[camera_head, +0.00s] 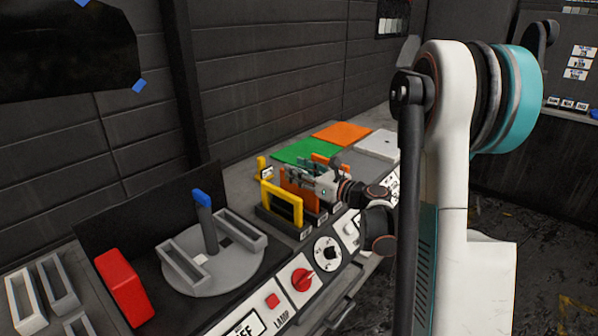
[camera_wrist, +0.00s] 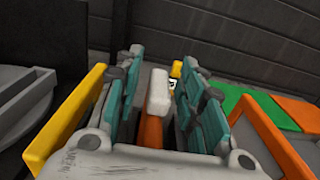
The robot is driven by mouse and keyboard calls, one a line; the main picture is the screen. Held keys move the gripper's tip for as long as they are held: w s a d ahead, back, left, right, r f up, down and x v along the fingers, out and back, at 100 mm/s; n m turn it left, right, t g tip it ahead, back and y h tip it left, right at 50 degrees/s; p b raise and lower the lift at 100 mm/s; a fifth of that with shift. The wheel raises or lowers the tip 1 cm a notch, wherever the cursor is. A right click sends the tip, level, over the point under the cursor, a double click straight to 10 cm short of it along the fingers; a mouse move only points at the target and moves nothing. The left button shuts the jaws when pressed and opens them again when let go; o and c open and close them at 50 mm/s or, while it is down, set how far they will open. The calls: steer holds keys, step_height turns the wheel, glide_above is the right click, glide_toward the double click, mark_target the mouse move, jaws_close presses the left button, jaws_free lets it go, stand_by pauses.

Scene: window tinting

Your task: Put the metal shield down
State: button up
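My gripper (camera_head: 308,176) is over a dark rack (camera_head: 283,225) of upright coloured frames on the bench. In the wrist view its two teal fingers (camera_wrist: 157,104) stand apart. Between them is an upright piece with a pale grey-white top (camera_wrist: 158,92) and an orange part below, with visible gaps on both sides. I cannot tell for sure whether this is the metal shield. A yellow frame (camera_head: 282,203) stands left of the gripper and also shows in the wrist view (camera_wrist: 68,120). An orange frame (camera_wrist: 262,135) stands to the right there. My gripper hides part of the rack.
A grey turntable (camera_head: 212,264) with a blue-topped post (camera_head: 203,205) and a red block (camera_head: 124,287) are at the left. Green (camera_head: 305,151), orange (camera_head: 342,133) and white (camera_head: 380,144) pads lie behind. A control panel with a red knob (camera_head: 303,280) runs along the front.

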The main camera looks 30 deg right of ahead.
steer(key=p+v, duration=0.2)
steer(key=v, duration=1)
steer(key=shift+r, duration=0.15)
stand_by(0.8)
